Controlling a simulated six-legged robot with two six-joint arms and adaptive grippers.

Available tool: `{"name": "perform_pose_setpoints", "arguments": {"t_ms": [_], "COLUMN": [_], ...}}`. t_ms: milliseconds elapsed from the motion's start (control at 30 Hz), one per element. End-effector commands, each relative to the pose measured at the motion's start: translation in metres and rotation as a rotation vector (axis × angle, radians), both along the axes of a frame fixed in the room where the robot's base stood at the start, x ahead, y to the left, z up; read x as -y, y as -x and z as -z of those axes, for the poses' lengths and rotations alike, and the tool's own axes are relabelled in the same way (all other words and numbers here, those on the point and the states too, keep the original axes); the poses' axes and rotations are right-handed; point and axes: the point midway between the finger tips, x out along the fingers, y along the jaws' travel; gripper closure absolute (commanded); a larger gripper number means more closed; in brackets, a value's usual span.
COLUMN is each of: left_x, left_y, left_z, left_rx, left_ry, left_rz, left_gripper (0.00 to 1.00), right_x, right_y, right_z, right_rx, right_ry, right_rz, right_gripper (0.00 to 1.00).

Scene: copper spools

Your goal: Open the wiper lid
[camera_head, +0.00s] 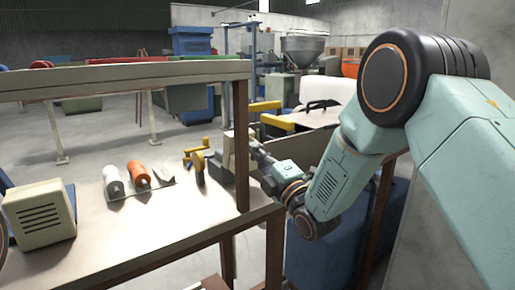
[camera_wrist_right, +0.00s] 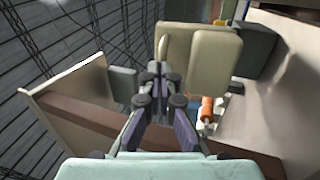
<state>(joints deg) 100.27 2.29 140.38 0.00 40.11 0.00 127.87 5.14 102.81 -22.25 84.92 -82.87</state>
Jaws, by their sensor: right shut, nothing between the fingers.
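The wiper appears to be the beige box (camera_wrist_right: 211,60) in the right wrist view, with a thin cream handle (camera_wrist_right: 162,49) on its left side. In the head view this beige box (camera_head: 229,152) stands at the bench's right end, partly behind a post. My right gripper (camera_wrist_right: 160,72) is shut and empty, its tips close to the handle; I cannot tell whether they touch it. In the head view the right gripper (camera_head: 256,150) is small, just right of the post. I cannot make out a raised lid.
On the bench (camera_head: 130,227) lie a white spool (camera_head: 113,181) and an orange spool (camera_head: 138,175). Yellow handles (camera_head: 197,160) stand left of the box. A vented beige box (camera_head: 41,215) sits at left. The brown post (camera_head: 241,150) and upper shelf (camera_head: 120,80) limit room.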

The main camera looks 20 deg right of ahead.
Motion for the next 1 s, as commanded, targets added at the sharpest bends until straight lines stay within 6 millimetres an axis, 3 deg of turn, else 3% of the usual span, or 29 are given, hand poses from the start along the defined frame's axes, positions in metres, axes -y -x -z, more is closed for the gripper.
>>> {"name": "perform_pose_setpoints", "arguments": {"t_ms": [100,333,1000], "left_x": [0.0,0.0,0.0], "left_y": [0.0,0.0,0.0], "left_z": [-0.017,-0.034,-0.035], "left_rx": [0.0,0.0,0.0], "left_ry": [0.0,0.0,0.0], "left_rz": [0.0,0.0,0.0], "left_gripper": [0.6,0.6,0.6], "right_x": [-0.001,-0.004,-0.007], "right_y": [-0.003,-0.009,-0.017], "right_z": [-0.01,-0.017,-0.023], "right_rx": [-0.041,-0.104,-0.113], "right_ry": [0.015,0.038,0.041], "right_rz": [0.0,-0.001,-0.001], "right_gripper": [1.0,1.0,1.0]}}
